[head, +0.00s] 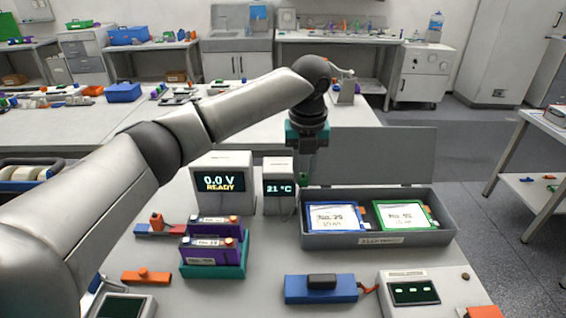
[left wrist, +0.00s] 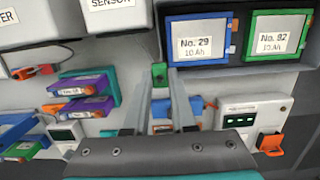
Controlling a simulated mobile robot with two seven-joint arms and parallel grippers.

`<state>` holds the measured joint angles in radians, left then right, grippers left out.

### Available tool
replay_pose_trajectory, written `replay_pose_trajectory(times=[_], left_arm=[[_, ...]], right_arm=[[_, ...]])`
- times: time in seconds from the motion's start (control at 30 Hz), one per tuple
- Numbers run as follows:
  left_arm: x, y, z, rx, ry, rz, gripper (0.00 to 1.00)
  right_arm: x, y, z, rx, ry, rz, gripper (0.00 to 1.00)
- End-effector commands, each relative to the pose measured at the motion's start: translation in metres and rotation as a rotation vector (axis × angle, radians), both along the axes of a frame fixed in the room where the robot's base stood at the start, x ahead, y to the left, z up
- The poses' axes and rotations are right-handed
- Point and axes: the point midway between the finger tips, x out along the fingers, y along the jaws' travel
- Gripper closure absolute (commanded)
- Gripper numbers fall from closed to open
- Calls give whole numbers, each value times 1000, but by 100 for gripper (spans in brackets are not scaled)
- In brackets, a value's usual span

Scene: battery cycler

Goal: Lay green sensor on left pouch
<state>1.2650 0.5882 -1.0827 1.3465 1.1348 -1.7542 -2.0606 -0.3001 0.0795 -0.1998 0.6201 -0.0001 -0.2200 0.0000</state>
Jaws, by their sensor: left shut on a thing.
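My left gripper (head: 305,172) points down above the bench, behind and left of the grey open case. It is shut on the small green sensor (head: 304,181), which also shows between the fingertips in the left wrist view (left wrist: 158,74). The left pouch (head: 337,217) is blue-edged, labelled No. 29, and lies flat in the case; it also shows in the left wrist view (left wrist: 198,38). The sensor is left of this pouch and apart from it. A green-edged pouch (head: 404,215) lies to its right. My right gripper is not in view.
The case (head: 379,240) has its lid (head: 385,160) raised at the back. A 0.0 V display (head: 222,185) and a 21 °C display (head: 279,187) stand left of it. Purple batteries (head: 213,240), a blue device (head: 320,289) and a grey meter (head: 426,291) are in front.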

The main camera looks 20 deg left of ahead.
Motion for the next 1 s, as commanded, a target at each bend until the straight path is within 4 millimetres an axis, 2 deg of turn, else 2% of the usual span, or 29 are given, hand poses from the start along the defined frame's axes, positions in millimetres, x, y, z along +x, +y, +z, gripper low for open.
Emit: replay_pose_trajectory(times=[0.03, 0.2, 0.4, 0.77, 1.0], left_arm=[[8, -12, -7, 1, 1, -2, 100], [32, -39, -32, 1, 0, 0, 100], [50, -58, -50, 2, 0, 2, 100], [60, -67, -59, -1, -1, 2, 100], [60, -67, -72, 0, -1, 2, 100]], right_arm=[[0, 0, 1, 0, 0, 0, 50], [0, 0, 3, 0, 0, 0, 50], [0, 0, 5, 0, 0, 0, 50], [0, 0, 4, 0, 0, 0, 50], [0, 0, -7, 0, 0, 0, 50]])
